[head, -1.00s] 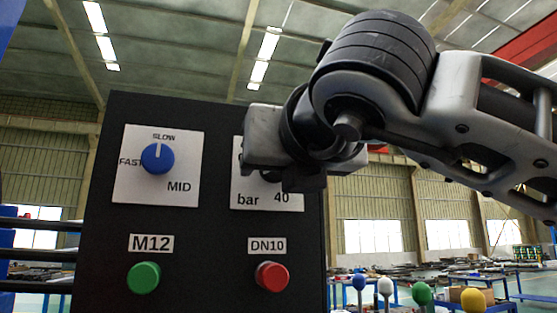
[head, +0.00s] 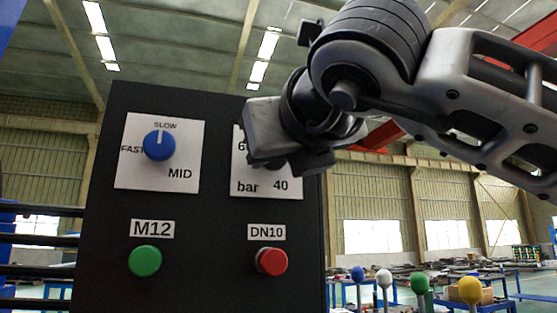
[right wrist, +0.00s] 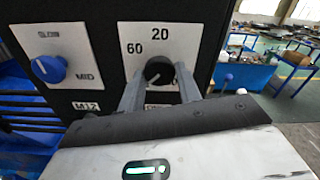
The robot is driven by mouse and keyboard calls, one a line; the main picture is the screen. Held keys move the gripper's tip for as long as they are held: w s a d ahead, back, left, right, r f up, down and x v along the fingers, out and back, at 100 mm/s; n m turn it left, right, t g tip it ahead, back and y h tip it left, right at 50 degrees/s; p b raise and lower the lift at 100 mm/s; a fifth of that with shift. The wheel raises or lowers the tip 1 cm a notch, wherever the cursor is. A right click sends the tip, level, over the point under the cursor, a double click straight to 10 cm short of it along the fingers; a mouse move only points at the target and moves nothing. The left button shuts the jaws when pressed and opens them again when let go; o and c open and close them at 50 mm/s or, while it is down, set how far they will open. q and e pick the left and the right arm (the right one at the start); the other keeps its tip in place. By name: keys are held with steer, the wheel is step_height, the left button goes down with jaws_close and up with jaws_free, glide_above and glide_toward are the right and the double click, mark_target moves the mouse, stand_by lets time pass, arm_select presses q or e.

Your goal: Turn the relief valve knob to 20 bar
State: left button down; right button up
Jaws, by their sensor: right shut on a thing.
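The relief valve knob (right wrist: 159,72) is black and round, on a white plate (right wrist: 129,33) marked 60 and 20 in the right wrist view. A pale pointer line on it seems to face down and left, away from the 20. My right gripper (right wrist: 160,80) is shut on the knob, one finger on each side. In the head view the right gripper (head: 265,130) hides the knob and the 20 mark. The plate (head: 263,187) shows 60, bar and 40 there. My left gripper is in neither current view.
The black panel (head: 210,230) also carries a blue SLOW/FAST/MID knob (head: 159,145), a green button (head: 145,261) under M12 and a red button (head: 272,261) under DN10. Several colored ball-topped levers (head: 420,283) stand at lower right.

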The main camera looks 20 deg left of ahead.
steer(key=n, duration=0.9)
steer(key=n+p, duration=0.1)
steer(key=n, duration=0.8)
steer(key=n+p, duration=0.1)
steer(key=n, duration=0.7)
steer(key=shift+r+n, duration=0.25)
steer(key=shift+n, duration=0.15)
steer(key=o, duration=1)
steer(key=shift+f, duration=0.1)
steer(key=shift+s+d, duration=0.1)
